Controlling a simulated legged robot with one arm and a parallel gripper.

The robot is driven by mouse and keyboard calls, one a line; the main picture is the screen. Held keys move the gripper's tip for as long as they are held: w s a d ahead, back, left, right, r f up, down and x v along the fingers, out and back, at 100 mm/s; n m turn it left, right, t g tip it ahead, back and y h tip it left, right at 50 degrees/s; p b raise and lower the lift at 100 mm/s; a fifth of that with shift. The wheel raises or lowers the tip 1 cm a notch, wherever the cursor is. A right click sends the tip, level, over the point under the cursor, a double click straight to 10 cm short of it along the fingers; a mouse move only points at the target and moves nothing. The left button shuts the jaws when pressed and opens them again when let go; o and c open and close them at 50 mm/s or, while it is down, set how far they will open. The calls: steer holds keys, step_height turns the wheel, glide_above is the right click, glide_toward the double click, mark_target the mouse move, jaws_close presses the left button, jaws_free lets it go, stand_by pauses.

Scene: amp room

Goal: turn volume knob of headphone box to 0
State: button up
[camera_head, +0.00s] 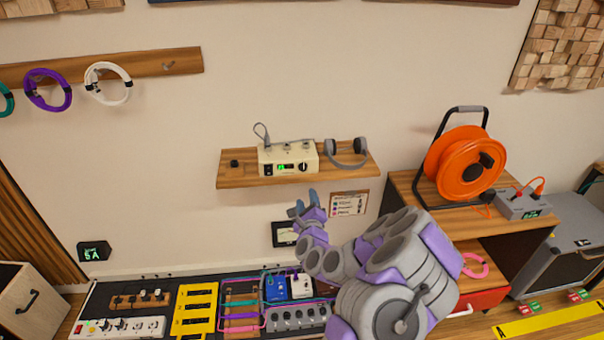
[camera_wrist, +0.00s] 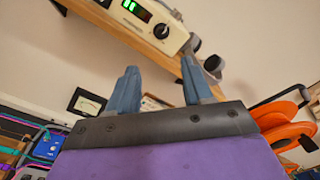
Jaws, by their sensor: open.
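The headphone box (camera_head: 288,158) is a cream unit with a small green-lit display and a dark knob (camera_head: 303,167) on the right of its front. It stands on a wooden wall shelf (camera_head: 235,178). In the wrist view the box (camera_wrist: 168,32) shows at the top, with its green display and the knob (camera_wrist: 161,31) near its lower right end. My gripper (camera_head: 307,200) is below the shelf, in front of the wall, apart from the box. In the wrist view its two blue fingers (camera_wrist: 158,90) are spread with nothing between them. The knob's exact setting is too small to read.
Grey headphones (camera_head: 346,152) rest on the shelf right of the box. An orange cable reel (camera_head: 464,162) stands on a wooden cabinet at right. A pedalboard (camera_head: 225,274) with several units lies below. A small meter (camera_head: 285,234) and a label card (camera_head: 349,204) are on the wall under the shelf.

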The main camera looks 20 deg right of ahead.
mark_target(303, 170)
steer(key=b+x, duration=0.2)
steer(key=x, duration=1.1)
steer(key=shift+d+f, duration=0.15)
steer(key=shift+d, duration=0.1)
steer(key=shift+b+x, duration=0.4)
steer(key=shift+x, duration=0.65)
steer(key=shift+a, duration=0.1)
jaws_close()
